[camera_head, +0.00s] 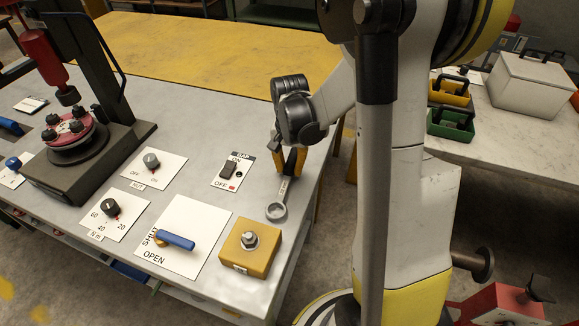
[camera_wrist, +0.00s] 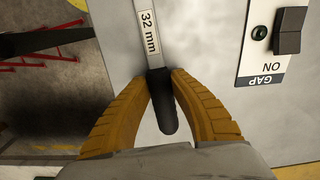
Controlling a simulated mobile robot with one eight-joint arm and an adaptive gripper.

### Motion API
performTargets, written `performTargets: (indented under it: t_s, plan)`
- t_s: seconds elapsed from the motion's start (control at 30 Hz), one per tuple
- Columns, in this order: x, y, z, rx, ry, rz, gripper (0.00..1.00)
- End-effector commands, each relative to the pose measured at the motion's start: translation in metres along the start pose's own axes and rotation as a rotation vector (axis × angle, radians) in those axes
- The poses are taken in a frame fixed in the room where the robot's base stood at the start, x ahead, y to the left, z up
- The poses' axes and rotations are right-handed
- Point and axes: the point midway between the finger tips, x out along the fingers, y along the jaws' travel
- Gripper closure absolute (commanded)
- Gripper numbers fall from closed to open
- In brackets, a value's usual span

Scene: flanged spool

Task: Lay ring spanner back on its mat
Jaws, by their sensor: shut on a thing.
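The ring spanner (camera_head: 277,211) is grey, with its ring end pointing toward the front of the bench in the head view. My gripper (camera_head: 288,172) is shut on its handle, near the bench's right edge. In the wrist view, the yellow fingers of my gripper (camera_wrist: 162,78) close around the black grip of the ring spanner (camera_wrist: 146,30), whose label reads "32 mm". I cannot tell whether the spanner touches the bench or is just above it. I cannot make out its mat in either view.
A yellow block with a hex bolt (camera_head: 249,252) stands just in front of the ring end. A GAP switch plate (camera_head: 233,172) lies to the left, also in the wrist view (camera_wrist: 268,40). A blue-handled lever plate (camera_head: 184,245) and dial plates lie further left. Floor lies right of the bench edge.

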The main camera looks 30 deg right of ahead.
Motion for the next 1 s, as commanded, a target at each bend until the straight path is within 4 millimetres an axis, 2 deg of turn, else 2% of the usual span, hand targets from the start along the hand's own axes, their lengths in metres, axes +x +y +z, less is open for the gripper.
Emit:
performTargets:
  t_s: [0.63,0.67,0.7,0.73,1.0]
  plan:
    - [0.011,0.000,0.000,0.000,0.000,0.000,1.00]
    - [0.011,0.000,0.000,0.000,0.000,0.000,0.71]
    - [0.010,0.000,0.000,0.000,0.000,0.000,0.59]
    - [0.010,0.000,0.000,0.000,0.000,0.000,0.53]
    - [0.010,0.000,0.000,0.000,0.000,0.000,0.53]
